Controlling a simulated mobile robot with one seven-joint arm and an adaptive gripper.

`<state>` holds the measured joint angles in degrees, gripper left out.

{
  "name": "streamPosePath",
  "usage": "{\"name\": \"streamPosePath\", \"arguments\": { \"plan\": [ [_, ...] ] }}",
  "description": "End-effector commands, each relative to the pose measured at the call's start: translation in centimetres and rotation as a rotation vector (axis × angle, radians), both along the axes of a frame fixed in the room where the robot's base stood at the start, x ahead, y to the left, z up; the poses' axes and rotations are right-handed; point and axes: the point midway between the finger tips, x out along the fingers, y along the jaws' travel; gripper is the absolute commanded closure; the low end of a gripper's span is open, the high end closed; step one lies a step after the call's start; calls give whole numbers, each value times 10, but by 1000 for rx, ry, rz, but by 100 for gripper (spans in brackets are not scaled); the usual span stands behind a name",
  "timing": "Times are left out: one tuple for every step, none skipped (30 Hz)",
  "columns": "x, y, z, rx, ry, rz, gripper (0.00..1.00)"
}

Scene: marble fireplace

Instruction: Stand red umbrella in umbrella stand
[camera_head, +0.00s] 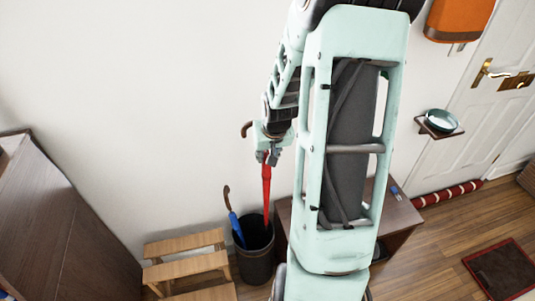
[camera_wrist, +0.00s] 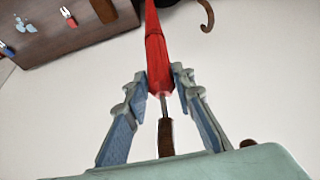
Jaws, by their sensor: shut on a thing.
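The red umbrella (camera_head: 266,185) hangs roughly upright, with its brown hooked handle (camera_head: 246,128) at the top. My gripper (camera_head: 268,156) is shut on it near the handle. In the wrist view, my gripper's fingers (camera_wrist: 160,84) close on either side of the red cloth (camera_wrist: 157,45), with the brown shaft (camera_wrist: 165,138) nearer the camera. The dark umbrella stand (camera_head: 256,265) is on the floor below. The umbrella's lower end overlaps the stand's mouth in the head view; I cannot tell how deep it is. A blue umbrella (camera_head: 236,228) leans in the stand's left side.
A wooden step stool (camera_head: 185,243) stands left of the stand. A brown table (camera_head: 398,215) is to the right, partly behind my arm. A dark wood cabinet (camera_head: 60,225) is at far left. The white wall is close behind the stand.

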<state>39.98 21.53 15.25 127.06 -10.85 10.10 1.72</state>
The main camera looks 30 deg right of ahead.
Motion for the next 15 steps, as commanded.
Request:
{"name": "streamPosePath", "arguments": {
  "plan": [
    [0,0,-10,0,0,0,100],
    [0,0,-13,0,0,0,100],
    [0,0,-17,0,0,-1,100],
    [0,0,-20,0,0,-1,100],
    [0,0,-23,0,0,-1,100],
    [0,0,-27,0,0,-1,100],
    [0,0,-30,0,0,-1,100],
    [0,0,-33,0,0,-1,100],
    [0,0,-37,0,-1,0,100],
    [0,0,-40,0,-1,0,100],
    [0,0,-43,0,-1,0,100],
    [0,0,-47,0,-1,0,100],
    [0,0,-50,0,-1,0,100],
    [0,0,-53,-1,-1,1,100],
    [0,0,-57,-1,-1,1,100]
  ]
}}
